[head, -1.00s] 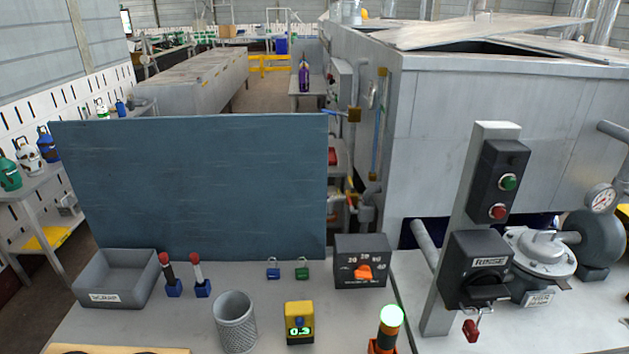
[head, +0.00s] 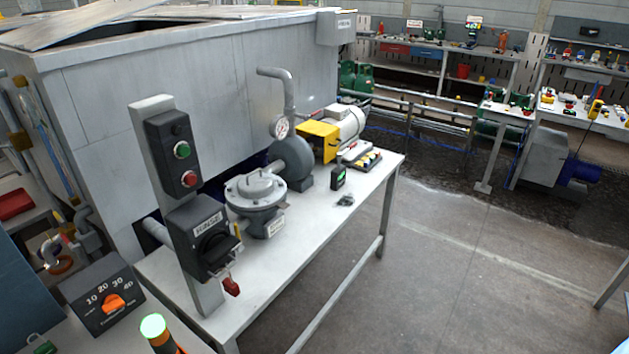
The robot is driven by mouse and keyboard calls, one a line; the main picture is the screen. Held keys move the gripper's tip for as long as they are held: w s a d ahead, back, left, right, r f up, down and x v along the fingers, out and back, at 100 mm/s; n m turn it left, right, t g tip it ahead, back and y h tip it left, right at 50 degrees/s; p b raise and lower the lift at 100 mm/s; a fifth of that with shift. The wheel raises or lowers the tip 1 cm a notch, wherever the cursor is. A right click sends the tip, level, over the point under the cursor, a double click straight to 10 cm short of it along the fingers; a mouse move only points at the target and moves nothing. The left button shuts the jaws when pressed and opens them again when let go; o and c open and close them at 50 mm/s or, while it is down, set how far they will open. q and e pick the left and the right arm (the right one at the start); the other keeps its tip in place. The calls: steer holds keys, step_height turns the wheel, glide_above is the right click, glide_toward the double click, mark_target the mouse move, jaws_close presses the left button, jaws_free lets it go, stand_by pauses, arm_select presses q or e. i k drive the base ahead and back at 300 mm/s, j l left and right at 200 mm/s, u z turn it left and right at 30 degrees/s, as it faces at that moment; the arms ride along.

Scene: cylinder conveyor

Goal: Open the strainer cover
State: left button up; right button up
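The strainer (head: 258,220) is a grey round housing on the white bench, left of centre in the head view. Its round cover (head: 255,188) sits on top with a raised bar across it, and the cover looks closed. A small label is on the strainer's lower side. Neither of my grippers is in view.
A grey post with green and red buttons (head: 182,150) and a RINSE switch box (head: 205,238) with a red padlock (head: 231,287) stands left of the strainer. A pump (head: 292,160) with a gauge and yellow guard (head: 318,140) is behind it. The bench's (head: 330,225) front right is clear.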

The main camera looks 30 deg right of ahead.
mark_target(265, 187)
steer(key=z, duration=0.6)
steer(key=u, duration=0.35)
steer(key=i+l+u, duration=0.1)
steer(key=l+u, duration=0.7)
steer(key=l, duration=0.15)
steer(key=l+u, duration=0.2)
steer(key=l, duration=0.85)
